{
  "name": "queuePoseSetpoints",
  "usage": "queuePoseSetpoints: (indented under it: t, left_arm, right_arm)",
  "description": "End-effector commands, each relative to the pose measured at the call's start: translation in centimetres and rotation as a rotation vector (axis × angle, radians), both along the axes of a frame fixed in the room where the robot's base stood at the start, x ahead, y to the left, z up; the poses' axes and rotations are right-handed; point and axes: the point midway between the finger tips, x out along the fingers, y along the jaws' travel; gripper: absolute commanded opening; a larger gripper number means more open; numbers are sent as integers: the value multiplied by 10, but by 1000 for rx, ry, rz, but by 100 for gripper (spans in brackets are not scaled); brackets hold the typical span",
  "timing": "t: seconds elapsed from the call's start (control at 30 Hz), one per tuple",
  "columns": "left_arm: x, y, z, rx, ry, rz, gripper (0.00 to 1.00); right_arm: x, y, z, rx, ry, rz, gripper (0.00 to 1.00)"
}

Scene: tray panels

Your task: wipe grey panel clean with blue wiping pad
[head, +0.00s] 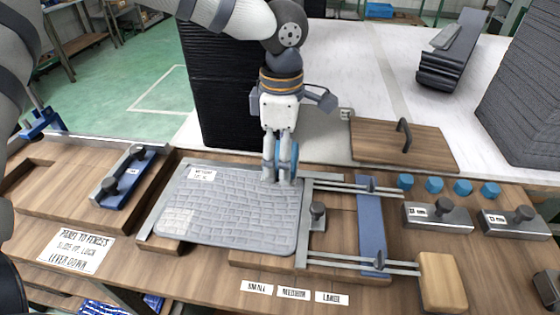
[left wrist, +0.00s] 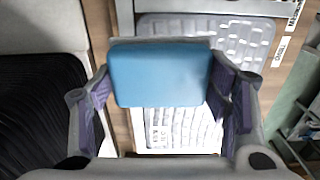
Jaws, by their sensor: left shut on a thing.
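My left gripper (head: 279,178) points down over the panel's far right corner. It is shut on the blue wiping pad (head: 289,154), which is partly hidden by the fingers. In the left wrist view the blue pad (left wrist: 160,75) sits between both fingers, with parts of the grey panel (left wrist: 250,35) beyond it. I cannot tell whether the pad touches the panel. My right gripper is not in view.
A rail clamp with a wooden block (head: 439,282) and a blue strip (head: 370,225) adjoins the panel's right side. A wooden lid (head: 425,158) with a handle lies behind. Several blue knobs (head: 405,182) and metal blocks (head: 437,217) stand right.

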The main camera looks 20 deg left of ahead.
Motion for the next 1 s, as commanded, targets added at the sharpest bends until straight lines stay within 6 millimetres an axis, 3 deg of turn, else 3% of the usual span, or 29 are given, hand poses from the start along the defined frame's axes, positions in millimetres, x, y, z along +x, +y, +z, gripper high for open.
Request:
queuePoseSetpoints:
  t: [0.4, 1.0]
  left_arm:
    - [-7, -5, 32, 0, 0, 1, 47]
    - [-7, -5, 33, 1, 0, 2, 47]
  right_arm:
    - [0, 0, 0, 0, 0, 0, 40]
    - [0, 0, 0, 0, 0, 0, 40]
